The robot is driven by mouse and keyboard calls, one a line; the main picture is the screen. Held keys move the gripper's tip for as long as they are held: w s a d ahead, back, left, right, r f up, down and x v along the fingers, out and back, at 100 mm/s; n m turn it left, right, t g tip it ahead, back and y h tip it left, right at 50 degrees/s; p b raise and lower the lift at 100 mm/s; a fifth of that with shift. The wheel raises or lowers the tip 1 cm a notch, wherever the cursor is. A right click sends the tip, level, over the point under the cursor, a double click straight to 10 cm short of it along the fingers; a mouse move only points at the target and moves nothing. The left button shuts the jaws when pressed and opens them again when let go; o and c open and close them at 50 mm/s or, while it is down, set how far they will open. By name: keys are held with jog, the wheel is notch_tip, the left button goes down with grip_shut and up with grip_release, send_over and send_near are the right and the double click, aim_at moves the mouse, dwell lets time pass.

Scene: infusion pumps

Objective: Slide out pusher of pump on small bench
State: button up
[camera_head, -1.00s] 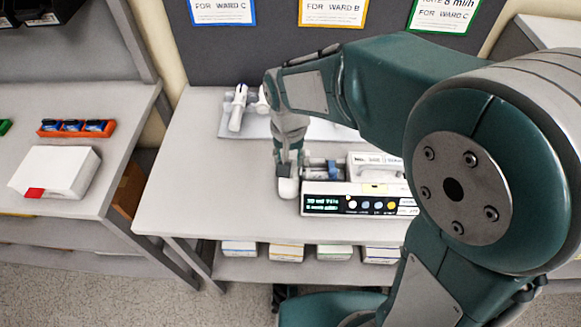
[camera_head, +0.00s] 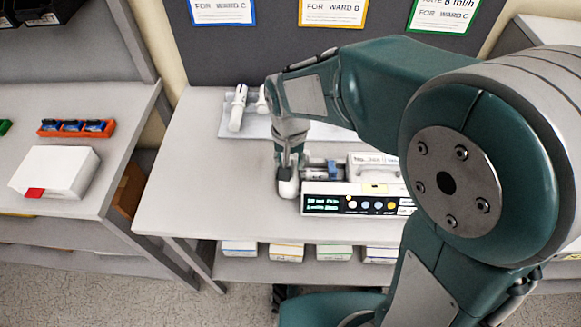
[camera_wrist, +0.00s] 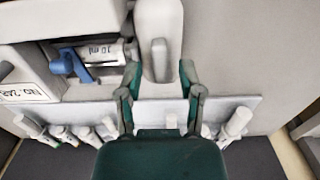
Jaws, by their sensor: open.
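The pump (camera_head: 330,200) stands on the small bench (camera_head: 190,190), its lit display and buttons facing the bench's front edge. Its white pusher (camera_head: 288,188) sticks out at its left end. In the wrist view the pusher (camera_wrist: 158,25) is a rounded white block with a raised ridge. A syringe (camera_wrist: 100,53) marked 10 ml lies in the pump beside a blue clamp (camera_wrist: 75,66). My gripper (camera_wrist: 160,75) is open, its two fingers on either side of the pusher's ridge, with visible gaps. In the head view my wrist hides part of the pusher.
A grey tray (camera_head: 232,97) with several white syringes lies behind the pump. Several boxes (camera_head: 285,252) sit on the shelf below. A left bench holds a white box (camera_head: 55,172) and an orange rack (camera_head: 48,128). The bench left of the pump is clear.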

jog(key=c, duration=0.6)
jog(key=shift+a, duration=4)
jog(key=o, duration=0.6)
jog(key=shift+r, duration=0.1)
